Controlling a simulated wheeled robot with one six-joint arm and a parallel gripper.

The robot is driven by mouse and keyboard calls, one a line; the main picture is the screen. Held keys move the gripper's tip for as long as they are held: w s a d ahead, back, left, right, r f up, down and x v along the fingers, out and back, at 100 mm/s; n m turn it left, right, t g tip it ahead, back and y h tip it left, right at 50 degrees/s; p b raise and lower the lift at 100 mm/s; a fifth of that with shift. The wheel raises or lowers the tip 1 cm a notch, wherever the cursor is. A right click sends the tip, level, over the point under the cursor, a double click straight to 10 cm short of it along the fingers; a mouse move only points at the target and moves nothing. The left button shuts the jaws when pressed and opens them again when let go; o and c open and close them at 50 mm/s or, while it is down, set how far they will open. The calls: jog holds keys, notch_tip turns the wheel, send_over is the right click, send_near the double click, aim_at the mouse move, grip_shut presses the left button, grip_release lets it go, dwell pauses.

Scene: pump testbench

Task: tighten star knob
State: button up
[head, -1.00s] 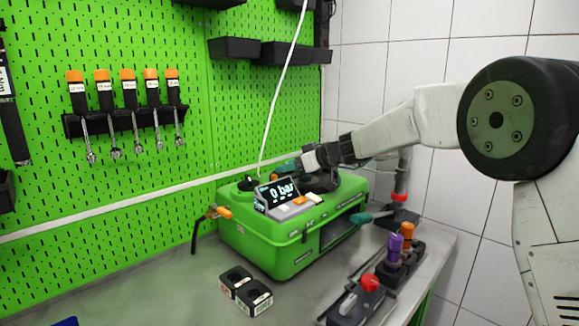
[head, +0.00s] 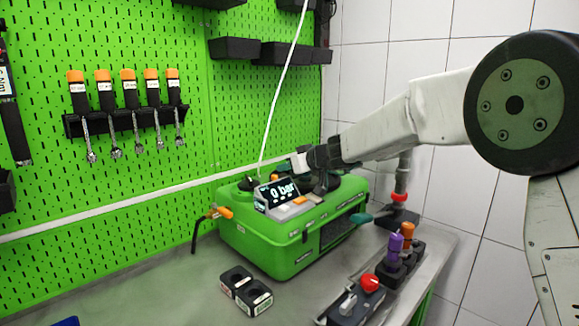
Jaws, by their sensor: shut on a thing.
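My gripper (head: 322,188) points down at the top of the green pump testbench case (head: 268,245), just right of the small display (head: 277,194) that reads "0 bar". Its dark fingers are close together and small in the picture. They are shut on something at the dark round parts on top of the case. The star knob itself cannot be made out there; the gripper and wrist cover that spot.
A black two-hole block (head: 246,291) lies on the grey bench in front of the case. A red-knobbed switch box (head: 357,300) and purple and orange-topped tools (head: 401,247) stand right. Orange-handled wrenches (head: 127,90) hang on the green pegboard.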

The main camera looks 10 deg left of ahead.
jog(key=shift+m+t+h, duration=0.6)
jog(key=shift+m, duration=0.1)
jog(key=shift+r, duration=0.1)
jog(key=o, duration=1)
jog(key=v, duration=0.7)
jog(key=shift+s+d+r, duration=0.15)
jog(key=shift+d, duration=0.15)
jog(key=shift+d, duration=0.1)
